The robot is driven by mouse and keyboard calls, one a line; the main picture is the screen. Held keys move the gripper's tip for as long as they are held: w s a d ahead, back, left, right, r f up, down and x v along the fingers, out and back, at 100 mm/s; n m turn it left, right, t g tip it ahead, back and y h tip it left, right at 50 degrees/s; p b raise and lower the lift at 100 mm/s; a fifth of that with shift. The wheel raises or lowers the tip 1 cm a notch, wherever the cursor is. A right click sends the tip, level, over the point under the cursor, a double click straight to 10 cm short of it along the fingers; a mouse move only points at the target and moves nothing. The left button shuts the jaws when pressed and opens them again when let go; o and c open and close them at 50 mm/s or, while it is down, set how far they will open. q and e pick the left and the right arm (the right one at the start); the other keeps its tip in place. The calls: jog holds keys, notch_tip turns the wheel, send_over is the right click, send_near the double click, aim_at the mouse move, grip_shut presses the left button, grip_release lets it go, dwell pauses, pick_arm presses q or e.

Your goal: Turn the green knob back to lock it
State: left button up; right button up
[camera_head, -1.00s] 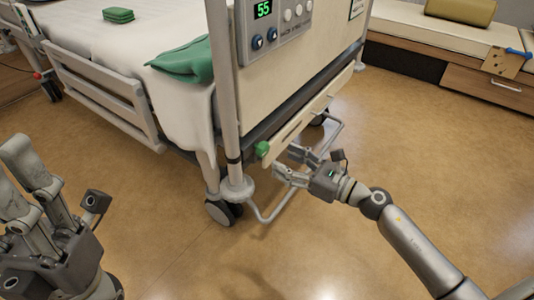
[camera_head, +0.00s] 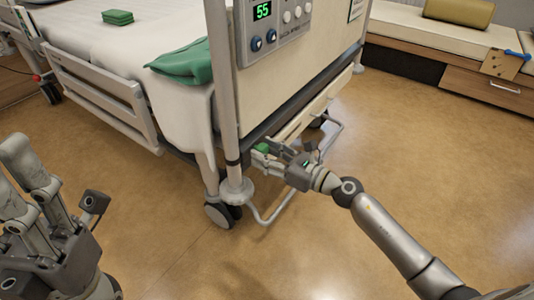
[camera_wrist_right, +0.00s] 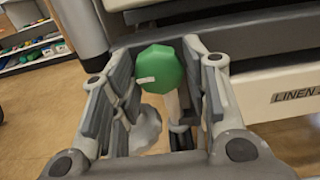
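The green knob (camera_head: 262,148) sits at the lower corner of the bed's foot end, beside the bed post. In the right wrist view the green knob (camera_wrist_right: 160,69) is a faceted disc with a small white mark at its left side. My right gripper (camera_head: 267,155) is at the knob. In the wrist view its fingers (camera_wrist_right: 155,85) stand open on both sides of the knob, with the right finger close to it; I cannot tell whether it touches. My left gripper (camera_head: 28,165) is at the left edge, fingers apart and empty, far from the knob.
The bed's foot board (camera_head: 295,75) carries a control panel (camera_head: 275,28) above the knob. A caster wheel (camera_head: 222,213) and a bent metal bar (camera_head: 270,219) lie below. A drawer front labelled LINEN (camera_wrist_right: 295,92) is right of the knob. The floor in front is clear.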

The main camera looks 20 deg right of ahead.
jog(key=c, duration=0.5)
